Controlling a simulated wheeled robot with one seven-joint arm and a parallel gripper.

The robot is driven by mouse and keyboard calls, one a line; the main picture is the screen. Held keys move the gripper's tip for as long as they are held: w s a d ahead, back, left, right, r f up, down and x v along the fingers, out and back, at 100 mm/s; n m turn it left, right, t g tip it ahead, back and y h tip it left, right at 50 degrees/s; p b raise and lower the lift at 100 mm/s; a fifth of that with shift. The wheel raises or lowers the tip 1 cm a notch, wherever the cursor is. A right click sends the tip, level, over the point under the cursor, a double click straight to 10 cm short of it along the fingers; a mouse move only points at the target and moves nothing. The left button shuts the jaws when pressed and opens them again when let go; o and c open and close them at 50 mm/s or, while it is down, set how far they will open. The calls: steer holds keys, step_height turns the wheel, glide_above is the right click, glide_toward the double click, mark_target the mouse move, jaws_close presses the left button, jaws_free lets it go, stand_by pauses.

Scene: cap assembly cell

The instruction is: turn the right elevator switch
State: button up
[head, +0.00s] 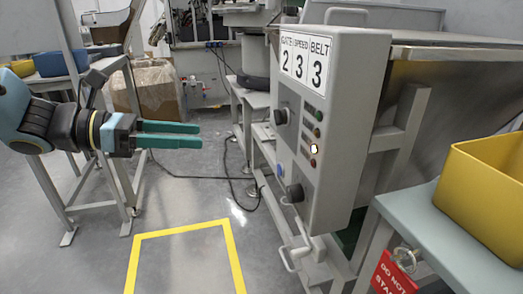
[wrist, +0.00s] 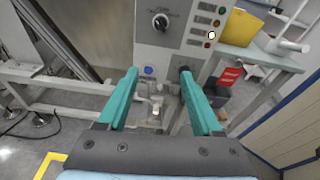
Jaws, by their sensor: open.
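A grey control box (head: 345,110) shows in the head view with two dark round knobs on its front. The upper knob (head: 281,117) is near the upper left edge; it also shows in the wrist view (wrist: 161,21). The lower knob (head: 295,193) is near the bottom; in the wrist view a dark part of it (wrist: 184,69) shows by the right fingertip. I cannot read which knob is the right elevator switch. My gripper (head: 199,135) is open and empty, pointing at the box from the left with a clear gap.
A blue button (head: 280,170) and several small lights, one lit (head: 314,149), are on the box. A lever (head: 297,250) hangs below it. A yellow bin (head: 485,190) stands on a bench (head: 420,225) at right. Yellow-taped floor (head: 180,232) below is clear.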

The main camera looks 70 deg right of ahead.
mark_target(280, 117)
steer(key=s+d+n+g+h+b, duration=0.1)
steer(key=s+d+g+b, duration=0.1)
steer(key=s+d, duration=0.8)
steer(key=shift+s+r+b, duration=0.35)
steer(key=shift+s+b, duration=0.55)
steer(key=shift+s, duration=0.2)
jaws_close()
